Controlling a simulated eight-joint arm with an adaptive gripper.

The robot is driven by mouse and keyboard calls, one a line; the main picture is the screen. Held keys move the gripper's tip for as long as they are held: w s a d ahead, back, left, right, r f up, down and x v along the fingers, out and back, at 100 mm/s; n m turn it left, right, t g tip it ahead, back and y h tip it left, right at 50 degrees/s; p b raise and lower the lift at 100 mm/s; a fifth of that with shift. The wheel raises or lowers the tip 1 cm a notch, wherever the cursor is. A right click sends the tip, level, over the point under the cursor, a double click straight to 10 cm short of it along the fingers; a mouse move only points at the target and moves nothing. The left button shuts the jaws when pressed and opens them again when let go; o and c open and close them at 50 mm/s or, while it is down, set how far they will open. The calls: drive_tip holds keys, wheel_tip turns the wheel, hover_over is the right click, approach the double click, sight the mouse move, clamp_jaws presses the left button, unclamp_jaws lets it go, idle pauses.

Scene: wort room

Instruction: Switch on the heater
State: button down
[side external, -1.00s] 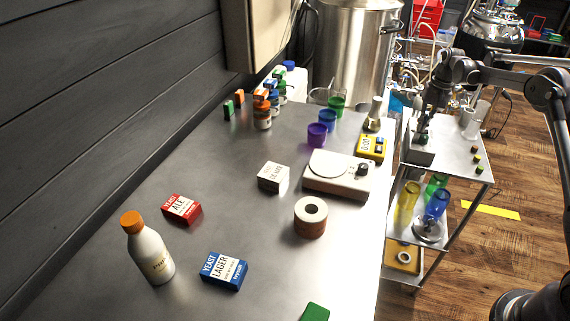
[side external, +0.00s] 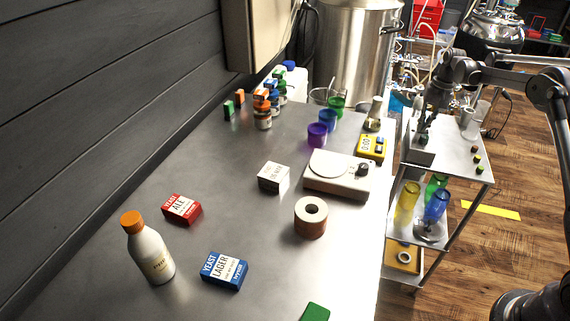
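A white hotplate-like unit (side external: 335,183), which looks like the heater, sits on the steel table's right side. It has a round pale plate on top and a dark knob (side external: 363,170) at its right end. I cannot read the knob's setting. My gripper (side external: 424,132) points down over the small steel cart, to the right of the heater and apart from it. Its fingers are dark and small, and I cannot tell whether they are open or shut.
A yellow meter (side external: 371,147) stands behind the heater, with purple (side external: 317,134) and blue (side external: 328,119) cups to its left. A brown-sided ring (side external: 311,222) and a white box (side external: 273,177) are nearby. The cart (side external: 452,150) holds several small items.

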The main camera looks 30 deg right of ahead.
wheel_tip(320, 180, up, 13)
drive_tip(key=s+a+r+n+t, duration=0.1)
drive_tip(key=s+a+r+n, duration=0.1)
drive_tip(key=a+r, duration=0.6)
drive_tip(key=s+a+n+t+h, duration=0.1)
drive_tip(key=s+a+n+t, duration=0.15)
drive_tip(key=s+a, duration=0.7)
drive_tip(key=s+a+f+n+t, duration=0.1)
drive_tip(key=s+a+f+n, duration=0.1)
drive_tip(key=s+a+f, duration=0.2)
drive_tip(key=s+a+f+n+t, duration=0.2)
drive_tip(key=s+a+f, duration=0.2)
drive_tip(key=s+a, duration=0.4)
drive_tip(key=s, duration=0.3)
drive_tip(key=shift+f, duration=0.4)
drive_tip(key=shift+n, duration=0.25)
